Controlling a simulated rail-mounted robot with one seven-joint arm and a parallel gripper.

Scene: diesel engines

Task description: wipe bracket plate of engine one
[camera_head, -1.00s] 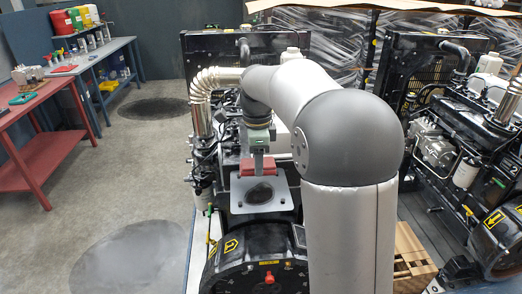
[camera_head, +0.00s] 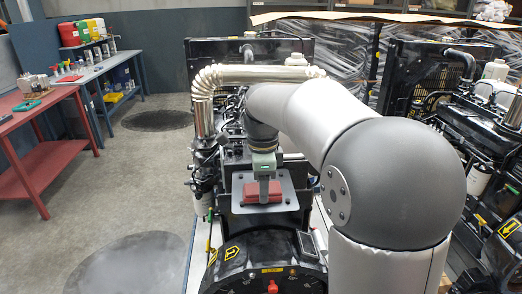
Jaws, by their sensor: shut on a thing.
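The bracket plate (camera_head: 284,204) is a grey plate on top of the near end of engine one (camera_head: 248,246). My gripper (camera_head: 264,189) points down over the plate and is shut on a red pad (camera_head: 251,193). The pad is over the middle of the plate and seems to rest on it, though I cannot tell how firmly it touches. The pad and gripper hide the plate's centre, where a dark oval patch showed earlier.
A shiny corrugated pipe (camera_head: 204,112) rises left of my arm. A second engine (camera_head: 490,135) stands at the right. A red table (camera_head: 45,172) and a blue workbench (camera_head: 105,62) stand at the left. The floor between them and engine one is clear.

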